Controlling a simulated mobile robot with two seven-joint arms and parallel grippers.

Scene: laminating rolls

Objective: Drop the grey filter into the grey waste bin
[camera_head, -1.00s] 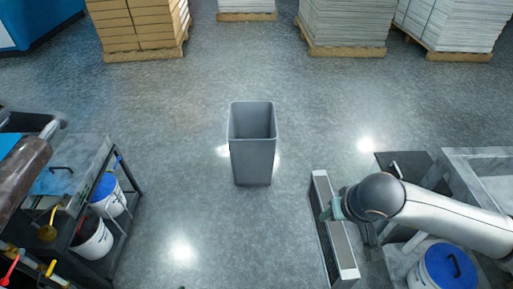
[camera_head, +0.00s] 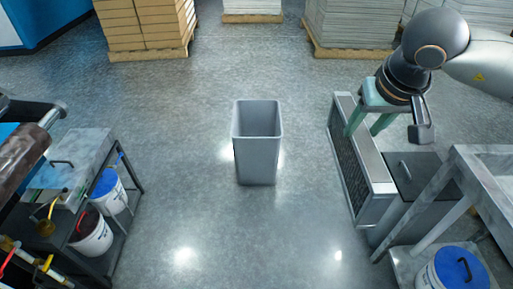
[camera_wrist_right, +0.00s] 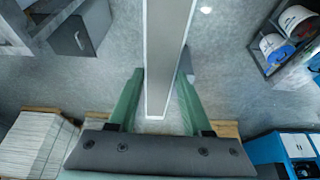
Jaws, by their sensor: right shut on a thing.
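The grey filter (camera_head: 373,160) is a long flat panel with a pale frame and a dark mesh face. My right gripper (camera_head: 366,125) is shut on it near its far end, with green fingers on both sides. In the right wrist view the filter (camera_wrist_right: 167,45) runs between the two fingers. The grey waste bin (camera_head: 257,155) stands upright and open-topped on the floor in the middle of the head view. The filter is to the right of the bin, apart from it. My left gripper is not in view.
A grey cabinet (camera_head: 412,185) and a bench (camera_head: 490,170) with a blue-lidded bucket (camera_head: 455,270) are at the right. A cart (camera_head: 75,160) with buckets stands at the left. Pallet stacks (camera_head: 145,25) line the back. Floor around the bin is clear.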

